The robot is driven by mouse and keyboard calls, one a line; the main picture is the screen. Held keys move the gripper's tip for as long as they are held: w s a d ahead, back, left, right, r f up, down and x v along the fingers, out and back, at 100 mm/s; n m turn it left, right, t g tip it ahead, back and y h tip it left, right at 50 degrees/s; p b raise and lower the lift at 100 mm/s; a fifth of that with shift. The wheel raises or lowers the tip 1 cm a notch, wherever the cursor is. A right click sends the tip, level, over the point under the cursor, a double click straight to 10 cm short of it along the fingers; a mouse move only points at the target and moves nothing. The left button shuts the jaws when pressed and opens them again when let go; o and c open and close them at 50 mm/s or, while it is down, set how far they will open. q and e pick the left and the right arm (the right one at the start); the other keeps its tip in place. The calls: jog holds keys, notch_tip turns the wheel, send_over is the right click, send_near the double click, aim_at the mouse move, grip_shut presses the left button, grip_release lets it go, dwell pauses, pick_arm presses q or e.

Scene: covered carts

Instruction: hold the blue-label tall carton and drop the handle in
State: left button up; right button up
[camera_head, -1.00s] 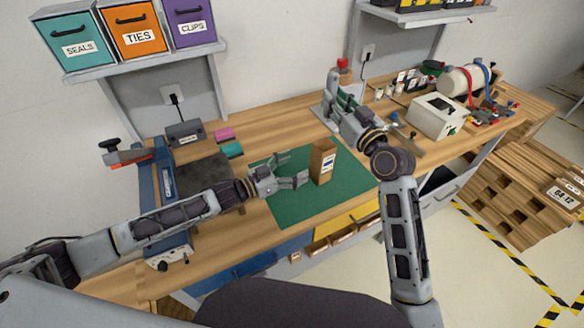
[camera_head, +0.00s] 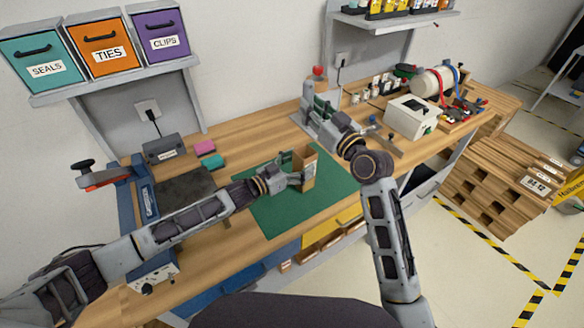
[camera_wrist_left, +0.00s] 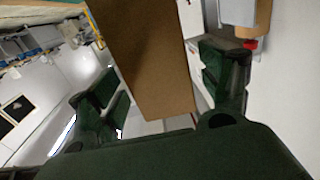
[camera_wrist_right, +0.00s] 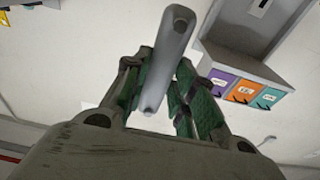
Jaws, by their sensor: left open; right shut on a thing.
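The tall brown carton (camera_head: 309,164) stands upright on the green mat (camera_head: 328,190); its label is mostly covered by my gripper. My left gripper (camera_head: 298,172) is open with its fingers on either side of the carton. In the left wrist view the carton (camera_wrist_left: 145,60) fills the gap between the green-padded fingers; whether they touch it is unclear. My right gripper (camera_head: 312,112) is above the back of the bench, behind the carton. In the right wrist view it is shut on a smooth grey rod, the handle (camera_wrist_right: 167,55), which sticks out beyond the fingertips.
Pink and teal blocks (camera_head: 206,147) lie left of the mat, near a dark plate (camera_head: 185,190). A white box (camera_head: 411,117) stands to the right. The mat's front part is clear.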

pick_arm(q)
jog(key=shift+x, duration=1.2)
jog(key=c, duration=1.1)
